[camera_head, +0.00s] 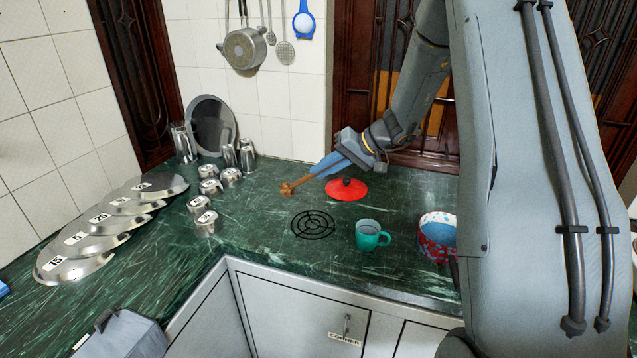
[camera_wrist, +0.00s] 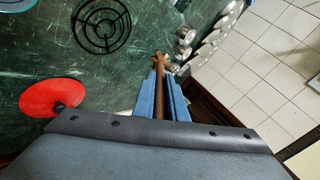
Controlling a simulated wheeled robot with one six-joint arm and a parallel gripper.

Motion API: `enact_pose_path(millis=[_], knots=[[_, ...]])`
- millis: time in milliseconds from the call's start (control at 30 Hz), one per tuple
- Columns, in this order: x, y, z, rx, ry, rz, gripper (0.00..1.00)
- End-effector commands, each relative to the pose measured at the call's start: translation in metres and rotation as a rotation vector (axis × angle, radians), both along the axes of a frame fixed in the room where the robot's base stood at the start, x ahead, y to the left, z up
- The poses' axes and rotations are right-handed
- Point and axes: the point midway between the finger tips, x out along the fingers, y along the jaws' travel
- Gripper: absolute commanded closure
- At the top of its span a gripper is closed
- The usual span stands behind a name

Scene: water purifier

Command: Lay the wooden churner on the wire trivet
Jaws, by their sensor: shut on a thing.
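The wooden churner (camera_wrist: 158,72) is a brown stick with a knobbed head. My gripper (camera_wrist: 162,85) is shut on its shaft, and the head sticks out past the blue fingertips. In the head view, my gripper (camera_head: 322,168) holds the churner (camera_head: 289,187) above the counter, the head pointing left and down. The wire trivet (camera_head: 313,224) is a black ring with inner wires, flat on the green counter. It lies below and to the right of the churner's head. In the wrist view, the trivet (camera_wrist: 102,25) is at the upper left and bare.
A red lid (camera_head: 346,189) with a dark knob lies behind the trivet. A teal mug (camera_head: 369,236) and a red-blue bowl (camera_head: 437,236) stand to its right. Metal cups (camera_head: 207,186) and steel plates (camera_head: 88,240) stand to the left.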

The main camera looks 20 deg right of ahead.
Motion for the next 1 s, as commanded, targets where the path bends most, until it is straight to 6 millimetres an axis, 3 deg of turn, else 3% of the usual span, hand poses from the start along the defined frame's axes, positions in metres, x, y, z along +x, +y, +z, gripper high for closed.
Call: enact_pose_path(millis=[33,300,733,1000], knots=[[0.002,-0.001,-0.011,0.009,-0.005,-0.002,1.0],[0.011,-0.002,-0.04,0.057,-0.038,-0.003,1.0],[0.013,-0.001,-0.053,0.074,-0.049,-0.001,1.0],[0.013,0.001,-0.073,0.074,-0.048,0.001,1.0]])
